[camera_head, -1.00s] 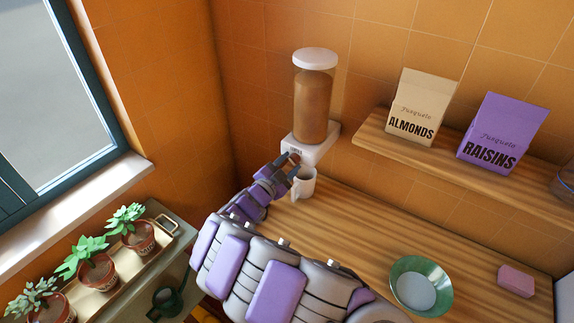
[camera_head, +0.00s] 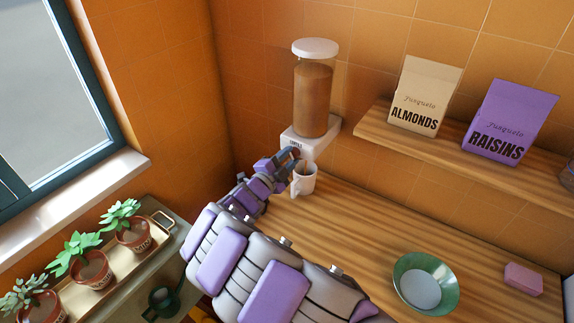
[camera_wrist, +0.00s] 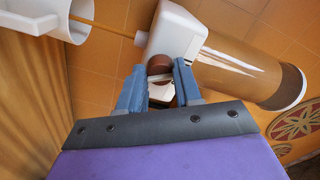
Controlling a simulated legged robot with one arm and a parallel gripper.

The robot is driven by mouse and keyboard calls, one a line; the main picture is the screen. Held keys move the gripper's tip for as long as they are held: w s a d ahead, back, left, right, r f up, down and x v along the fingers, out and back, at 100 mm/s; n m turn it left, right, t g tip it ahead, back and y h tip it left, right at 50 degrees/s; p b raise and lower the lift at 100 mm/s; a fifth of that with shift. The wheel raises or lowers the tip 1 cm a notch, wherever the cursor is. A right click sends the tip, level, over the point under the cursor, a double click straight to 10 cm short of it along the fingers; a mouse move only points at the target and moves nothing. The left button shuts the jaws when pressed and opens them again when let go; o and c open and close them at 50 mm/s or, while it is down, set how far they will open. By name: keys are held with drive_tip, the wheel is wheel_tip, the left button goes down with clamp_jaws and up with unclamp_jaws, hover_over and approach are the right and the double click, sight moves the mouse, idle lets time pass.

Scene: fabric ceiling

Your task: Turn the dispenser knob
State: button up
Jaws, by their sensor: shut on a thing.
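The dispenser (camera_head: 313,98) stands upright in the back corner of the wooden counter, a clear jar of brown contents with a white lid and white base (camera_head: 322,138). In the wrist view the jar (camera_wrist: 240,70) lies sideways. My gripper (camera_head: 294,155) is at the front of the base. In the wrist view its blue fingers (camera_wrist: 159,82) are shut on the brown knob (camera_wrist: 159,64), one on each side. A white mug (camera_head: 303,180) stands below the spout. A thin brown stream (camera_wrist: 110,28) runs between the base and the mug (camera_wrist: 50,18) in the wrist view.
A green bowl (camera_head: 426,282) and a pink block (camera_head: 523,279) are on the counter at right. A shelf (camera_head: 460,152) holds an almonds box (camera_head: 425,95) and a raisins box (camera_head: 508,122). Potted plants (camera_head: 92,268) stand at left under the window. The middle counter is clear.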

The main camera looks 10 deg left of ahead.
drive_tip(key=shift+f, duration=0.15)
drive_tip(key=o, duration=1)
drive_tip(key=shift+o, duration=0.2)
drive_tip(key=shift+s, duration=0.15)
drive_tip(key=p+v, duration=0.2)
drive_tip(key=v, duration=1.5)
drive_tip(key=shift+a, duration=0.1)
idle(1.0)
